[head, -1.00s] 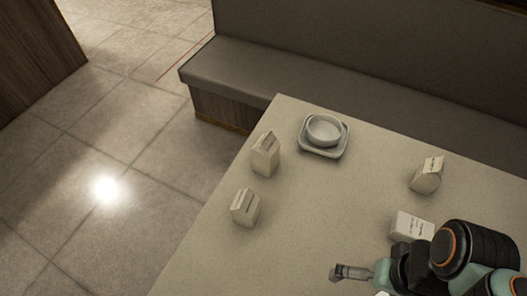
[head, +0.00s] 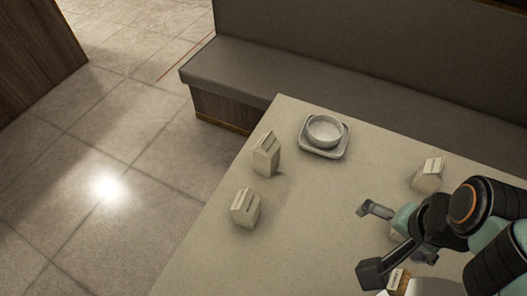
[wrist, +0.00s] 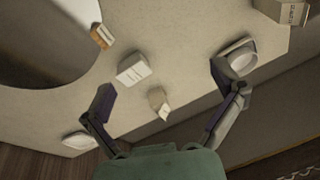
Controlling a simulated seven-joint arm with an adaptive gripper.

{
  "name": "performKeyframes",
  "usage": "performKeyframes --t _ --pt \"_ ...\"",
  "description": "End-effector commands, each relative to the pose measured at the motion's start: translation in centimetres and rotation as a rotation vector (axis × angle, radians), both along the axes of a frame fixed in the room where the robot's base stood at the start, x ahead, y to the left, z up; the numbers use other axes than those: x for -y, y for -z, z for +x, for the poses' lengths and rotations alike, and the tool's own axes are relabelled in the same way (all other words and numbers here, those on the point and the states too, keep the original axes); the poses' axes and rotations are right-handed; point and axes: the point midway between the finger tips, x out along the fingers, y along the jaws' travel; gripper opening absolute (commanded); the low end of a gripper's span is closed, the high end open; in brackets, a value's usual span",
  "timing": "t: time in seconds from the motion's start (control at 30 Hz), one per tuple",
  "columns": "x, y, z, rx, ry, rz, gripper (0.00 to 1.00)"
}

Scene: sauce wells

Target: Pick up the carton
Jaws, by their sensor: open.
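Several pale cartons stand on the table. In the head view, two are at the left, a taller one (head: 266,155) and a shorter one (head: 245,208). Another carton (head: 428,175) is at the right. My gripper (head: 370,241) is wide open and empty above the table's right part, and it hides most of a white box. In the wrist view, my gripper (wrist: 162,80) spreads around empty space, with the white box (wrist: 132,71) and a small carton (wrist: 158,101) below, between the fingers in the picture. Which carton is meant I cannot tell.
A bowl (head: 324,128) sits on a square dish (head: 343,148) near the table's far corner. A small orange-and-white box (wrist: 102,36) lies at the upper left of the wrist view. The table's (head: 300,225) middle is clear. A bench (head: 350,95) runs behind it.

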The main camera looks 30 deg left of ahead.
Motion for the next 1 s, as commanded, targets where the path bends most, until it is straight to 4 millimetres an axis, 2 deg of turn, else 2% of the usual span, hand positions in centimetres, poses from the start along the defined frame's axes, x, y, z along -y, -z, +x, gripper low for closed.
performKeyframes --t 0.03,0.17,0.27,0.3,0.37,0.4,0.5,0.6,0.73,0.87,1.0 --pt "-0.9 -0.3 2.2 0.013 0.029 0.012 0.94" --pt "-4.5 0.1 7.1 0.034 0.063 0.043 0.94" --pt "-9.1 1.8 10.0 0.02 0.037 0.057 0.94" --pt "-11.4 2.9 10.8 0.007 0.013 0.057 0.94" --pt "-15.2 5.0 11.3 -0.023 -0.04 0.049 0.94" --pt "-17.6 6.7 11.1 -0.047 -0.089 0.035 0.94" --pt "-22.4 10.9 9.0 -0.118 -0.219 -0.015 0.94" --pt "-25.0 14.4 5.9 -0.19 -0.323 -0.071 0.94" --pt "-26.2 16.3 3.5 -0.227 -0.392 -0.108 0.94" --pt "-26.4 17.5 3.2 -0.228 -0.402 -0.11 0.94" --pt "-26.3 19.9 3.2 -0.229 -0.402 -0.11 0.94"
